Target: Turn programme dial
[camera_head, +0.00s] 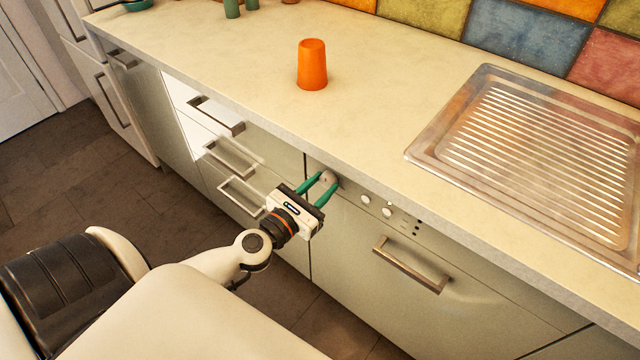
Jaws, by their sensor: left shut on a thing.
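The programme dial (327,178) is a pale round knob at the left end of the dishwasher's control strip, just under the worktop edge. My left gripper (321,183) has its green fingers on either side of the dial and is shut on it. The fingers partly hide the dial, and its pointer or markings are too small to read. The dishwasher front (365,260) is closed, with a metal bar handle (411,265) below the strip. My right gripper is not in view.
Two small round knobs (376,204) and several dark buttons sit right of the dial. Drawers with bar handles (216,115) are to the left. An orange cup (312,65) stands upside down on the worktop (230,60). A metal drainer (530,140) is at right.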

